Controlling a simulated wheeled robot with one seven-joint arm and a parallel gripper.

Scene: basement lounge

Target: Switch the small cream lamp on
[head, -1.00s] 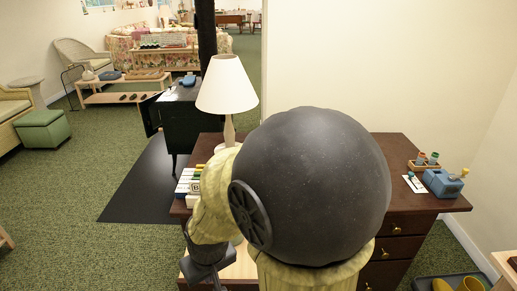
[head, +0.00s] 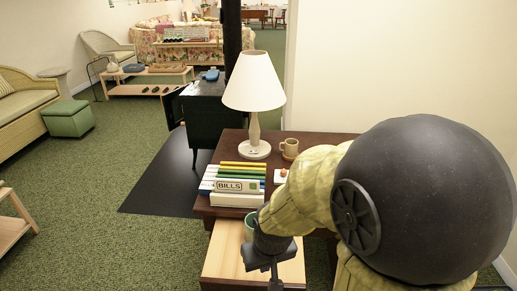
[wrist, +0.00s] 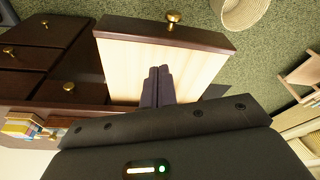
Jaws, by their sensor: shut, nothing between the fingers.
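The small cream lamp (head: 254,85) stands upright on the back left of the dark wood desk (head: 318,141). It has a cone shade, a slim stem and a round base. Its shade shows no clear glow. A tiny detail shows on the base, too small to make out. My gripper (head: 274,283) is in front of the desk, over the open drawer (head: 222,262), well below and nearer than the lamp. In the wrist view its fingers (wrist: 158,85) are together and empty above the pale drawer. The lamp is not in the wrist view.
A BILLS box (head: 237,199) and several coloured folders lie in front of the lamp. A mug (head: 289,148) stands to its right. A card with a small orange item (head: 282,175) and a green cup (head: 250,226) are near my arm. My arm hides the desk's right side.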

